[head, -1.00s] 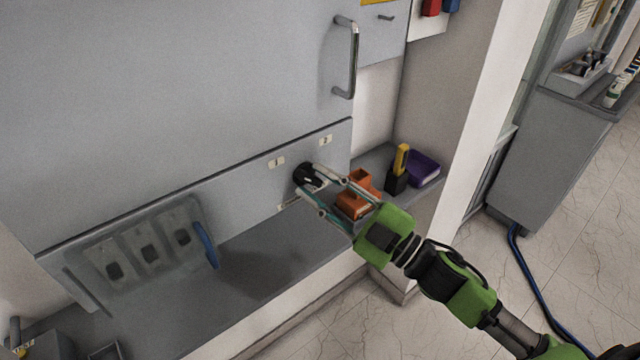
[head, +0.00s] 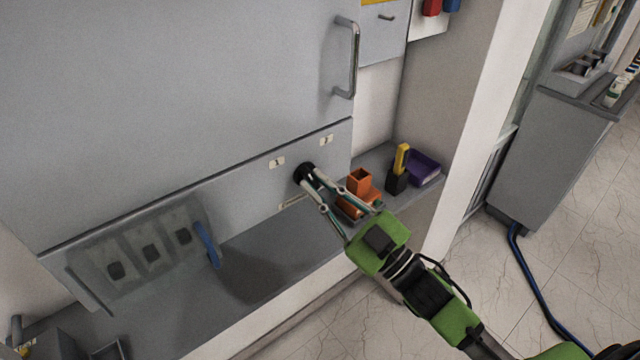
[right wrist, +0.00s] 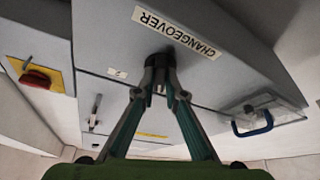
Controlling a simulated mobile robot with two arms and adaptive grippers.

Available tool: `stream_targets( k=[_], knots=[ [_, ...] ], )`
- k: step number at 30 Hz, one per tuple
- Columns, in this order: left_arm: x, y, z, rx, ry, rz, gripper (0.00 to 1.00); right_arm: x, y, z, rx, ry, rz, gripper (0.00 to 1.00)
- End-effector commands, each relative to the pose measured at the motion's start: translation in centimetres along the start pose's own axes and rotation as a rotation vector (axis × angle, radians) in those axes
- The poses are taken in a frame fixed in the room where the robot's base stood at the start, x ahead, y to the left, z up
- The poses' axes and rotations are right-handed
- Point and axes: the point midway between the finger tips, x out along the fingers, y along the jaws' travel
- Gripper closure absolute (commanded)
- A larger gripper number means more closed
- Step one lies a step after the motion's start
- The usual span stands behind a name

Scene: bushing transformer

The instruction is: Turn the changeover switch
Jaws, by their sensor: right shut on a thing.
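The changeover switch is a round black knob (head: 302,174) on the grey lower cabinet panel. In the right wrist view the dark knob (right wrist: 160,56) is mostly hidden behind the fingertips, below an upside-down CHANGEOVER label (right wrist: 176,32). Two small white position plates, one to the left (head: 276,162) and one to the right (head: 326,140), sit above the knob. My right gripper (head: 311,182) reaches in from the lower right, its fingertips shut on the knob; they also show in the right wrist view (right wrist: 160,76). My left gripper is not in view.
A grey shelf (head: 262,280) runs below the panel. Right of the gripper stand an orange holder (head: 360,180), a black holder with a yellow tool (head: 398,178) and a purple bin (head: 424,167). A blue-handled clear cover (head: 150,250) is at left. A door handle (head: 354,60) is above.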

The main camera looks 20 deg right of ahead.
Motion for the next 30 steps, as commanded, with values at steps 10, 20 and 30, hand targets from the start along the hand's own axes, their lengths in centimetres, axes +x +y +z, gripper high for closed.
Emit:
stream_targets(
  k=[10, 20, 30],
  knots=[
    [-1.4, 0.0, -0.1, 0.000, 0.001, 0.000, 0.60, 0.1, -0.2, -0.2, 0.311, -0.003, 0.129, 1.00],
    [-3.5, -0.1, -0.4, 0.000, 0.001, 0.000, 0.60, 0.2, -0.4, -0.4, 0.600, -0.003, 0.250, 1.00],
    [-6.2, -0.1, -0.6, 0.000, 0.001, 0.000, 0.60, 0.2, -0.6, -0.6, 0.880, -0.003, 0.366, 1.00]
  ],
)
